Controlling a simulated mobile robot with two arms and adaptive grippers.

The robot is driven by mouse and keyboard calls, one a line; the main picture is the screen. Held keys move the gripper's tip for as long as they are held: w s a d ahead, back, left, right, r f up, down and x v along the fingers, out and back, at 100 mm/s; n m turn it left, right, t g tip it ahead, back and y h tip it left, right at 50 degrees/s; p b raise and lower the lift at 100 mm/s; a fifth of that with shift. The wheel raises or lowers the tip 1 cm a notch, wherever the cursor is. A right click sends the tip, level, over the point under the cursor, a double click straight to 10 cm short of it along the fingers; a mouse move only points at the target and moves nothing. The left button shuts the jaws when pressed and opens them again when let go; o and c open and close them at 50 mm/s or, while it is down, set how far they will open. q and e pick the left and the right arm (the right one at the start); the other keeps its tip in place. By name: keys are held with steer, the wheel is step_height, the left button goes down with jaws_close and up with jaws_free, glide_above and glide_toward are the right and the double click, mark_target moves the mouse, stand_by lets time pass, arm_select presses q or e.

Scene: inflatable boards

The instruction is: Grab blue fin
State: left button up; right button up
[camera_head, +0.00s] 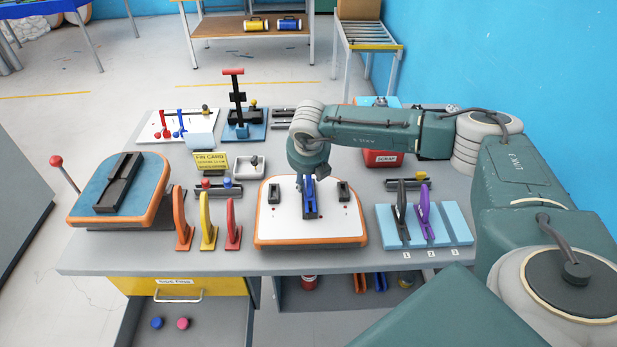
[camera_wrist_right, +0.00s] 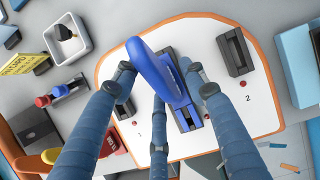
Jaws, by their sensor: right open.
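The blue fin (camera_head: 309,198) stands upright in the middle dark fin box of a white board with an orange rim (camera_head: 280,238). The blue fin also shows in the right wrist view (camera_wrist_right: 155,70), with its base over the middle box. My right gripper (camera_wrist_right: 160,82) is open, with its fingers on both sides of the fin and a third finger below it in the picture. In the head view my right gripper (camera_head: 309,178) hangs over the fin from above and hides its upper part. I cannot tell whether any finger touches it. My left gripper is not in view.
Orange, yellow and red fins (camera_head: 207,222) stand left of the board. A light blue rack (camera_head: 459,227) with a black and a purple fin is on the right. A yellow fin card (camera_head: 211,161) and a small white tray (camera_head: 248,167) stand behind the board.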

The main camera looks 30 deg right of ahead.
jaws_close()
steer(key=shift+r, duration=0.1)
